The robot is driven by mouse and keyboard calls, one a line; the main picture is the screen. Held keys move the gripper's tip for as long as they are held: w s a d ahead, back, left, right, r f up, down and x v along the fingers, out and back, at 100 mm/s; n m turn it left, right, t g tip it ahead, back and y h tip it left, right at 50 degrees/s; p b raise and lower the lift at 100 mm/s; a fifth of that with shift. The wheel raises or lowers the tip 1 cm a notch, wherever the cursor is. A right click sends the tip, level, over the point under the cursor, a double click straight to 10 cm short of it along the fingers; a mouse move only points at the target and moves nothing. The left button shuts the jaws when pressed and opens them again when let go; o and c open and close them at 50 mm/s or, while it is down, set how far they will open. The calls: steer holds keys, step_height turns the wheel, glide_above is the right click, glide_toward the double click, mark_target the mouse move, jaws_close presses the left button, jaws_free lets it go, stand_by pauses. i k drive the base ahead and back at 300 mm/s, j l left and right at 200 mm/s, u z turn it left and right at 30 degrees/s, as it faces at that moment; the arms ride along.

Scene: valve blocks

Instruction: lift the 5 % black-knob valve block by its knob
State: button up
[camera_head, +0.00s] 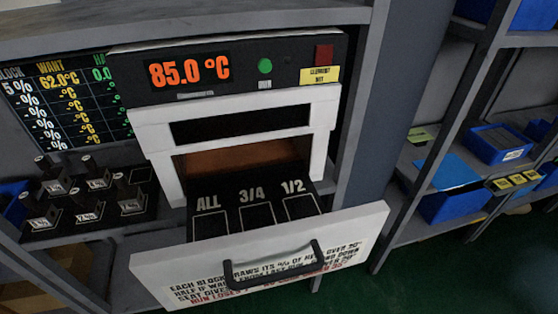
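Several black valve blocks with upright knobs stand on a dark tray (150,212) on the shelf at the left. One block (56,183) is at the back left, another (97,178) at the back middle, and others (130,202) nearer the front. Each has a small pale label, too small to read surely, so I cannot tell which is the 5 % block. A wall board (70,107) lists 5 % with WANT 62.0 °C. My gripper is not in view.
An oven (235,115) reads 85.0 °C. Its drawer (260,260) is pulled out, with empty-looking seats marked ALL, 3/4 and 1/2 and a dark handle (272,268). A grey post (385,110) stands right of it. Shelves with blue bins (495,145) are at the right.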

mark_target(44, 214)
steer(key=u, duration=1.45)
